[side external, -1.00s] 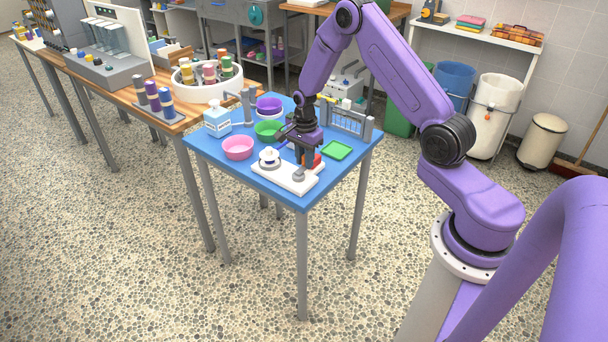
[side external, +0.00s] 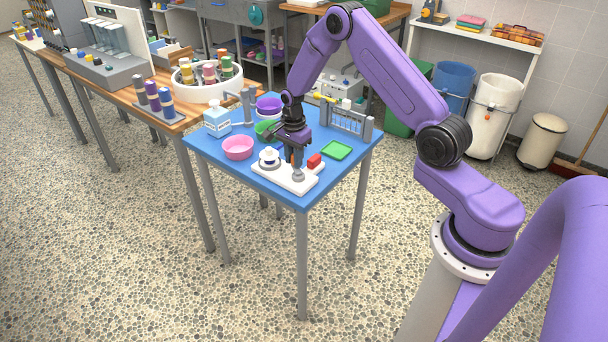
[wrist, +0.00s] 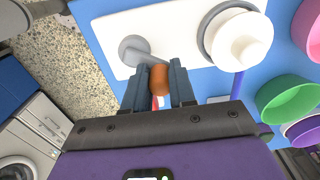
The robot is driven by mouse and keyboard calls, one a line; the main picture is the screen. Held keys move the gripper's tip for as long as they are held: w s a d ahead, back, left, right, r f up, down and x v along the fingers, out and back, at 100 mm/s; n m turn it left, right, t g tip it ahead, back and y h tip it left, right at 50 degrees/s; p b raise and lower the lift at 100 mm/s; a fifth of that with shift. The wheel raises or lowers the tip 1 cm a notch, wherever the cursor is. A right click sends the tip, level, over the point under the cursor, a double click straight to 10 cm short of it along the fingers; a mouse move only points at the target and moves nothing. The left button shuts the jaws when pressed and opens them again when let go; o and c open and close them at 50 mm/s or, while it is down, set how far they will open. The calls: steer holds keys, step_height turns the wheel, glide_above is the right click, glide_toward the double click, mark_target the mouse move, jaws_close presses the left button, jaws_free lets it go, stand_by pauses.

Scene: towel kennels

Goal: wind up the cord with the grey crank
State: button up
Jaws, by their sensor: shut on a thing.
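The grey crank (side external: 298,177) stands on a white base plate (side external: 279,181) on the blue table. In the wrist view its grey hub (wrist: 131,49) has a short arm leading to an orange-brown knob (wrist: 160,79). My gripper (wrist: 160,88) is shut on that knob, with one dark finger on each side. In the side view my gripper (side external: 292,160) points down just behind the hub. A white spool (wrist: 240,40) with a grey ring is beside the crank on the plate. A blue cord (wrist: 237,86) runs from the spool across the plate's edge.
A red block (side external: 314,161) is at the plate's right end. A pink bowl (side external: 237,148), a green bowl (side external: 265,128) and a purple bowl (side external: 269,105) stand close by. A green tray (side external: 337,150) lies to the right, before a rack (side external: 347,119).

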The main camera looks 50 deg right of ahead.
steer(key=shift+w+a, duration=0.25)
steer(key=shift+a, duration=0.85)
steer(key=shift+s+a, duration=0.2)
steer(key=shift+a, duration=0.3)
steer(key=shift+s+a, duration=0.25)
steer(key=shift+a, duration=0.2)
